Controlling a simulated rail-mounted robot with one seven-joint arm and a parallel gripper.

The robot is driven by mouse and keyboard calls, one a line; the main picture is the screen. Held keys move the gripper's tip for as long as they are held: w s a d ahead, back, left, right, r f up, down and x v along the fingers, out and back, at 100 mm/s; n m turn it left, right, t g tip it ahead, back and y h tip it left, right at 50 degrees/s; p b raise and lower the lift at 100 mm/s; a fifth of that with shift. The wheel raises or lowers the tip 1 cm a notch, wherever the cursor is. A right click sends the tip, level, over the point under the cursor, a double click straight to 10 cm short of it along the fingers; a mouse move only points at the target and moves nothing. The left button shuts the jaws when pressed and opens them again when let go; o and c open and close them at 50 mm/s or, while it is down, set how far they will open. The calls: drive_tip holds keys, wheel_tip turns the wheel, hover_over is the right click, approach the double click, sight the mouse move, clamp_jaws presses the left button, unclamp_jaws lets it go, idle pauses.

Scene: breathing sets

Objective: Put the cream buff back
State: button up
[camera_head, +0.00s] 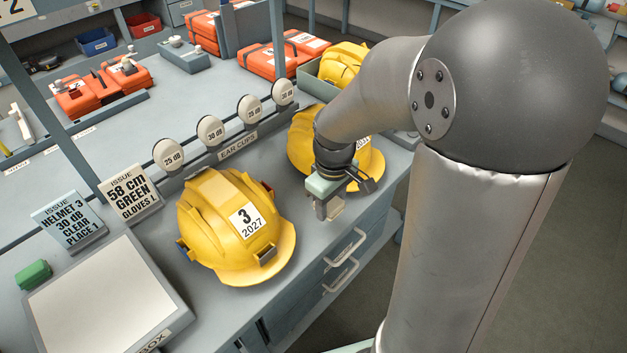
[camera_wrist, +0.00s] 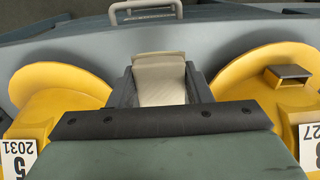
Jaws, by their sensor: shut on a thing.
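My gripper (camera_head: 330,207) hangs over the front edge of the grey bench, between two yellow helmets. It is shut on a cream block-like piece, which I take for the cream buff (camera_wrist: 160,80). The piece sits between the two dark fingers in the wrist view, and its end also shows below the gripper (camera_head: 337,207) in the head view. It appears held above the bench top; the exact gap cannot be told. No place clearly marked for the buff can be made out.
A yellow helmet (camera_head: 225,225) marked 3, 2027 stands left of my gripper. Another helmet (camera_head: 301,150), marked 5, 2031 in the wrist view (camera_wrist: 60,90), stands behind it. Ear cups (camera_head: 210,130) line a rack behind. A box lid (camera_head: 105,300) lies front left. Drawer handles (camera_head: 345,250) protrude below.

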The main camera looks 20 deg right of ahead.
drive_tip(key=shift+w+a+f, duration=0.2)
drive_tip(key=shift+w+f, duration=0.25)
drive_tip(key=shift+f, duration=0.1)
drive_tip(key=shift+w+a+f, duration=0.2)
drive_tip(key=shift+w+f, duration=0.2)
drive_tip(key=shift+f, duration=0.15)
drive_tip(key=shift+w+f, duration=0.1)
drive_tip(key=shift+f, duration=1.6)
drive_tip(key=shift+f, duration=0.2)
drive_tip(key=o, duration=1)
drive_tip(key=shift+c, duration=0.2)
drive_tip(key=shift+r, duration=0.15)
